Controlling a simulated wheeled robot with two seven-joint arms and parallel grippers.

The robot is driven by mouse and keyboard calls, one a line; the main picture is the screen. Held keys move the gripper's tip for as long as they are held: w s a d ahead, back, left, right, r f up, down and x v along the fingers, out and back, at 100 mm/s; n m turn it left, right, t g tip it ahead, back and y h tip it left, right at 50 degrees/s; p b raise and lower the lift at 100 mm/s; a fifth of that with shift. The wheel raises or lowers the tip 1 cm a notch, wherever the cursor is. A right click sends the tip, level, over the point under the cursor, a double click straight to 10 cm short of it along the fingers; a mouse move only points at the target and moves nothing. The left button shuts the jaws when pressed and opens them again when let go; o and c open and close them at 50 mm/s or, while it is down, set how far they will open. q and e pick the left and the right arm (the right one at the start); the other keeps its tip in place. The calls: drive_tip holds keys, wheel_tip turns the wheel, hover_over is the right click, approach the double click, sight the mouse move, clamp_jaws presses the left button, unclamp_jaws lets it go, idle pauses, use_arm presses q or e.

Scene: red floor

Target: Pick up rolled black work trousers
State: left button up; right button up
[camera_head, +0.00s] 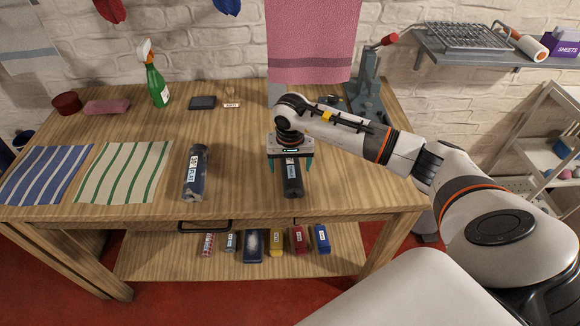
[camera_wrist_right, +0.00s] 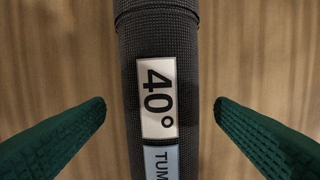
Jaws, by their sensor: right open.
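A dark rolled garment (camera_head: 292,183), which looks like the rolled black work trousers, lies on the wooden table (camera_head: 245,200) near its front edge. In the right wrist view the dark woven roll (camera_wrist_right: 160,30) runs top to bottom, with a white "40°" label and a pale blue label below. My right gripper (camera_head: 291,166) is directly over the roll, pointing down. Its green fingers (camera_wrist_right: 160,115) are open, one on each side of the roll, with a gap to it on both sides. My left gripper is not in view.
Another dark labelled roll (camera_head: 195,172) lies to the left. Striped cloths (camera_head: 123,172), a green spray bottle (camera_head: 157,85) and a grey stand (camera_head: 368,90) are on the table. Several small rolls, including a blue one (camera_head: 321,238), lie on the lower shelf. A pink towel (camera_head: 313,40) hangs behind.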

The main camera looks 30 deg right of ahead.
drive_tip(key=shift+c, duration=0.6)
drive_tip(key=c, duration=1.1)
drive_tip(key=shift+r, duration=0.1)
